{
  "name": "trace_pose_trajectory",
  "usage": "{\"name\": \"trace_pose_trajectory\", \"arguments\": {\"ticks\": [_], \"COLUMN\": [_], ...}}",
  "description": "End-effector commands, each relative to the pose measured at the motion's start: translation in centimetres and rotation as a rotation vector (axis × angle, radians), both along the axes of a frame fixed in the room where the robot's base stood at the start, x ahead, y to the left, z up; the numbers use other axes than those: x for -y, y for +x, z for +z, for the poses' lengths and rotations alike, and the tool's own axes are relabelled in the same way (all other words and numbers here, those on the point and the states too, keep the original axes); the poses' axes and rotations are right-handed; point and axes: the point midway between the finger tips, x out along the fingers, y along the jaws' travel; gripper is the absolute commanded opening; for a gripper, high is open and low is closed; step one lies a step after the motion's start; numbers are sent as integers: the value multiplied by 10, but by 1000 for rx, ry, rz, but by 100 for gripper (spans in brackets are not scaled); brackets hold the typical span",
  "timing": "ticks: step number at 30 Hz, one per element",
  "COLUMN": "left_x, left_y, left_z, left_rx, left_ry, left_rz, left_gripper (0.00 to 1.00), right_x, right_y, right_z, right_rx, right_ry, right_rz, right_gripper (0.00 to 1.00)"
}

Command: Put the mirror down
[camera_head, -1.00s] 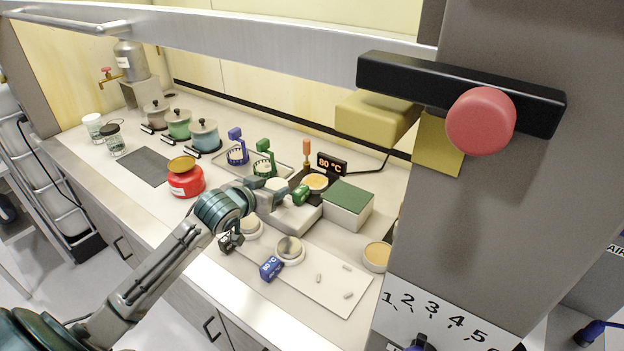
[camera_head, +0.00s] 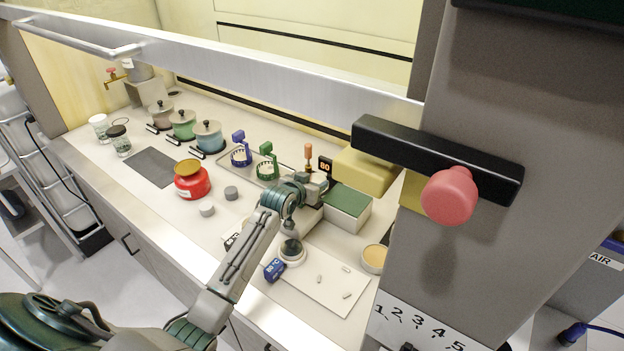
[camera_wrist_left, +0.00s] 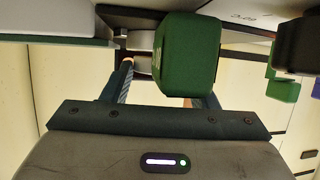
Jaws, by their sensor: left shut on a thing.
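My left gripper (camera_head: 318,187) is over the counter, by the orange-handled stand and the green-topped box. In the left wrist view the gripper (camera_wrist_left: 160,85) is shut on the mirror, whose green block (camera_wrist_left: 190,50) fills the view between the fingers. The mirror's reflecting face does not show, and the fingertips are mostly hidden behind the block. In the head view my wrist hides the held mirror. A round, shiny disc in a white ring (camera_head: 291,252) lies on the pale plate beside a blue 80 °C tag (camera_head: 274,270). My right gripper is not in view.
A green-topped box (camera_head: 347,208) and a small 80 display (camera_head: 325,167) stand close to the gripper. Blue (camera_head: 239,155) and green (camera_head: 266,166) stands are behind. The fixture's column (camera_head: 500,200) blocks the right.

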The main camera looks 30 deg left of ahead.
Motion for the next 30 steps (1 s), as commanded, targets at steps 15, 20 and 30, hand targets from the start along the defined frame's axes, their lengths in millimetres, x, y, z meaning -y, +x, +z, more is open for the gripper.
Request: {"name": "trace_pose_trajectory", "arguments": {"ticks": [15, 20, 30], "left_x": [0, 0, -1], "left_y": [0, 0, -16], "left_z": [-6, -6, 1], "left_rx": [2, 2, 3], "left_ry": [0, 0, 3], "left_rz": [0, 0, -1], "left_gripper": [75, 75, 75], "right_x": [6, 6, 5], "right_y": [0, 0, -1], "right_z": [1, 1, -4], "right_rx": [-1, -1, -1], "right_ry": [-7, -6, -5], "right_rz": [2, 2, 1], "right_gripper": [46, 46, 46]}}
